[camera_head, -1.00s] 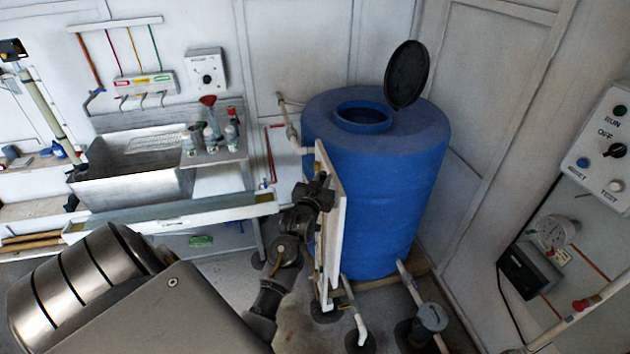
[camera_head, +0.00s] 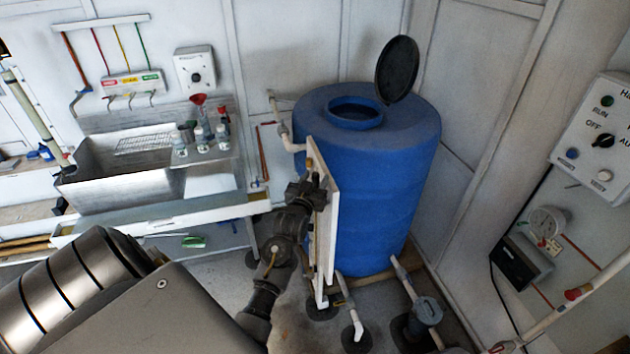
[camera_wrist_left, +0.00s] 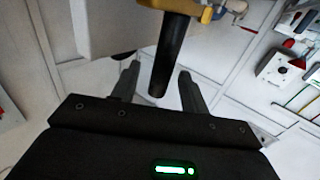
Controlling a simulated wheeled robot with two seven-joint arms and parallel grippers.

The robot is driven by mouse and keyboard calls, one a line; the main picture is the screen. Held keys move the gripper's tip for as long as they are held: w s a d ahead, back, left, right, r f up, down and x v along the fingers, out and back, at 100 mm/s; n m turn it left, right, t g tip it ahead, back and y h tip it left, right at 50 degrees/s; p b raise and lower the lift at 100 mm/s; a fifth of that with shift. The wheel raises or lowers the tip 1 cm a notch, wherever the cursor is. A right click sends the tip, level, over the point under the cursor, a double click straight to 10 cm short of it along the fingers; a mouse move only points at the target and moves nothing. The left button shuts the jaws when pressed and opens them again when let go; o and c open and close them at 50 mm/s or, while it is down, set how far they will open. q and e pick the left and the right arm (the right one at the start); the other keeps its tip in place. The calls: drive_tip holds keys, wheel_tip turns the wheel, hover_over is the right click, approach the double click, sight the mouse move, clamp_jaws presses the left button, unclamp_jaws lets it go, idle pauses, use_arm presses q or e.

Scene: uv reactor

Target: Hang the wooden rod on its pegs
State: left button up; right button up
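I cannot pick out the wooden rod or its pegs with certainty. Brown rod-like strips (camera_head: 25,243) lie low at the left edge in the head view. My left gripper (camera_head: 308,188) is dark and sits at the left side of an upright white panel (camera_head: 331,220). In the left wrist view the fingers (camera_wrist_left: 159,70) are apart, with gaps beside a black cylindrical part (camera_wrist_left: 172,45) that stands between them. I cannot tell whether that part touches a finger. A brass-coloured fitting (camera_wrist_left: 212,12) is at the top. My right gripper is not in view.
A blue tank (camera_head: 385,195) with its black lid (camera_head: 397,68) raised stands behind the panel. A metal sink (camera_head: 125,190) and bottles (camera_head: 201,135) are at the left. Pipe feet (camera_head: 352,335) stand on the floor below. A control box (camera_head: 600,140) is at the right.

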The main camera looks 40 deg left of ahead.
use_arm(q)
drive_tip(key=shift+s+f, duration=0.1)
drive_tip(key=b+v, duration=0.3)
drive_tip(key=v, duration=0.7)
drive_tip(key=shift+s+d+b, duration=0.15)
drive_tip(key=shift+s+b, duration=0.15)
drive_tip(key=shift+b, duration=0.1)
